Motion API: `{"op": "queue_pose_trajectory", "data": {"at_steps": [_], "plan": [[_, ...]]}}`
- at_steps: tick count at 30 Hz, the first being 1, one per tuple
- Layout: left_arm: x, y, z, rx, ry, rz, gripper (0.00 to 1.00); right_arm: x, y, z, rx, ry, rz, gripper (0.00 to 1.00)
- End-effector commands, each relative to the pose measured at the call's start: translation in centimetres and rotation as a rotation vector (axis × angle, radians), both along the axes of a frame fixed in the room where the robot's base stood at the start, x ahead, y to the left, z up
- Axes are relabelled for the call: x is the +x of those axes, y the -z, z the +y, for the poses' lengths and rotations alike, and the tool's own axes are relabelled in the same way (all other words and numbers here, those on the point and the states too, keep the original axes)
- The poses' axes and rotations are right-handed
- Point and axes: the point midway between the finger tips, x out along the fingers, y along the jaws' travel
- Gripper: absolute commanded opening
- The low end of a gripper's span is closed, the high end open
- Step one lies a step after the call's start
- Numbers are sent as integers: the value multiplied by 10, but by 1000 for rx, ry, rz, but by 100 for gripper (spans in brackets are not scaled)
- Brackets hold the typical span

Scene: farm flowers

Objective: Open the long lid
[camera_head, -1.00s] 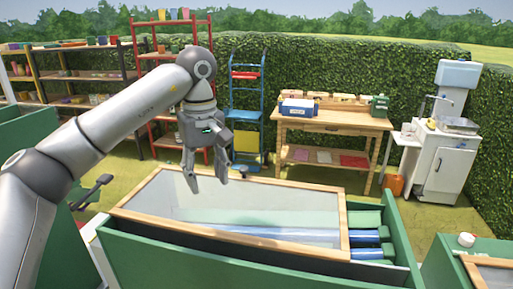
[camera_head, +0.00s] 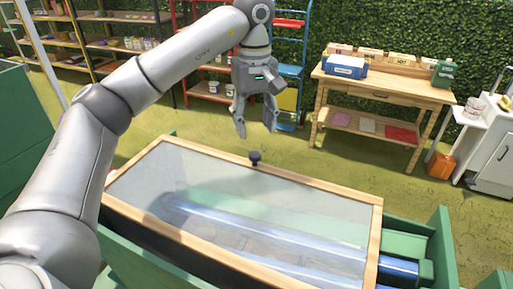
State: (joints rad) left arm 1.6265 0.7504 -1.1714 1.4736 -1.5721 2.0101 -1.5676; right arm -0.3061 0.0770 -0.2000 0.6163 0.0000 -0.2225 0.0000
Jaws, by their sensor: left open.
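The long lid (camera_head: 150,169) is a wood-framed clear panel lying over a green box (camera_head: 442,243). A dark knob (camera_head: 255,158) stands on its far frame edge. Blue rolls (camera_head: 398,268) show in the box past the lid's right end, and pale tube shapes show through the panel. My left gripper (camera_head: 256,130) is open and empty, pointing down. In the picture it sits just above the knob, apart from it; its exact height over the lid is hard to tell. My right gripper is not in view.
A wooden workbench (camera_head: 385,84) with boxes stands at the back right, beside a white cabinet (camera_head: 495,150) and an orange can (camera_head: 441,165). Shelves (camera_head: 115,18) and a blue hand truck stand behind. Grass lies free between the box and bench.

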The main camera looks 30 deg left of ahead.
Motion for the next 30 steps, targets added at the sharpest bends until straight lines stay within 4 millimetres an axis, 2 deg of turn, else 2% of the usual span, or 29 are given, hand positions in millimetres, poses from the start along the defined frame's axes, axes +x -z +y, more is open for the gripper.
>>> {"op": "queue_pose_trajectory", "data": {"at_steps": [1, 6, 15, 20, 27, 30], "plan": [[-1, 10, 0, -2, 0, 4, 49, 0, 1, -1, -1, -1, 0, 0], [-1, 35, 0, -2, 0, 4, 49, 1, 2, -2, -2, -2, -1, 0], [-1, 76, 0, 0, -1, 1, 49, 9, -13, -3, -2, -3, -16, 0], [0, 84, 0, -1, 0, 1, 49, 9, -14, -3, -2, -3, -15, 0], [0, 85, 0, 0, 0, 0, 49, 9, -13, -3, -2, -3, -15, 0], [0, 85, 0, -1, 0, 1, 36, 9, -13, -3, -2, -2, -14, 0]]}}
